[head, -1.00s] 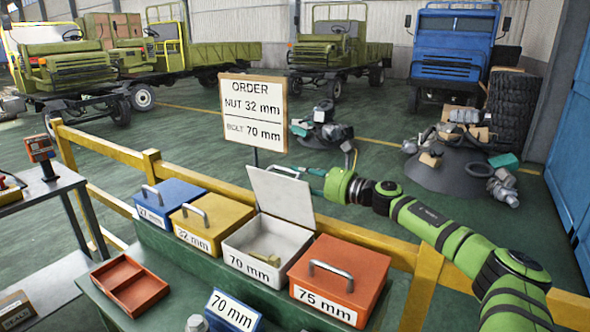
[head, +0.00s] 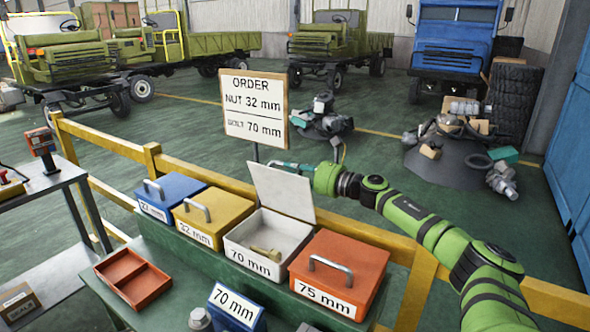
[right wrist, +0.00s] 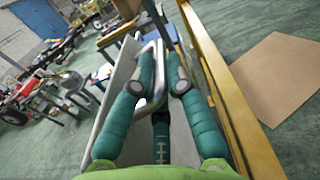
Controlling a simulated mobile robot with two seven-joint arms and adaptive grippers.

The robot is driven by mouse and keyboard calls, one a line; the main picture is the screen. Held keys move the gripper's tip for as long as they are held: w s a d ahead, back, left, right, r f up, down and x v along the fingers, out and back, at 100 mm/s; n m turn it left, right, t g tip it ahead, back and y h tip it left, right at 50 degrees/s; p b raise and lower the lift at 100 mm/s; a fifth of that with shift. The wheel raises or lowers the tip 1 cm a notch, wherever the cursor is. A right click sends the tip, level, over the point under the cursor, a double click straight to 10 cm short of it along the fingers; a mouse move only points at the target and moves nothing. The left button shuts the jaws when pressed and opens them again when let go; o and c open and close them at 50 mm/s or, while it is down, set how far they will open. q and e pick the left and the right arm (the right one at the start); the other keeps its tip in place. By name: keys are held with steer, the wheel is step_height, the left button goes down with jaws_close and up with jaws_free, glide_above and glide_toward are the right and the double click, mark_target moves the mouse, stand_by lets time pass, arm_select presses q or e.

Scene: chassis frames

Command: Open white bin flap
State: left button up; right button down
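The white bin (head: 250,263), labelled 70 mm, stands on the green bench between the yellow and orange bins. Its flap (head: 284,192) is up and leans back, and brass-coloured bolts (head: 265,253) show inside. My right gripper (head: 283,164) is behind the flap, mostly hidden by it in the head view. In the right wrist view, the teal fingers of my right gripper (right wrist: 160,58) close on the flap's grey handle (right wrist: 158,88), with the pale flap (right wrist: 118,88) on the left. My left gripper is not in view.
A blue bin (head: 168,200), a yellow bin (head: 213,217) and an orange 75 mm bin (head: 338,272) are closed. A red tray (head: 132,279) lies in front. A yellow rail (head: 400,252) runs behind the bins. An order sign (head: 254,108) stands behind them.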

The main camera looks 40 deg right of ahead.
steer(key=d+m, duration=0.1)
steer(key=d, duration=0.1)
steer(key=w+d+m+b, duration=0.1)
steer(key=d+m, duration=0.1)
steer(key=shift+f, duration=0.2)
steer(key=c, duration=1.3)
jaws_free()
steer(key=shift+a, duration=0.1)
steer(key=shift+v, duration=6)
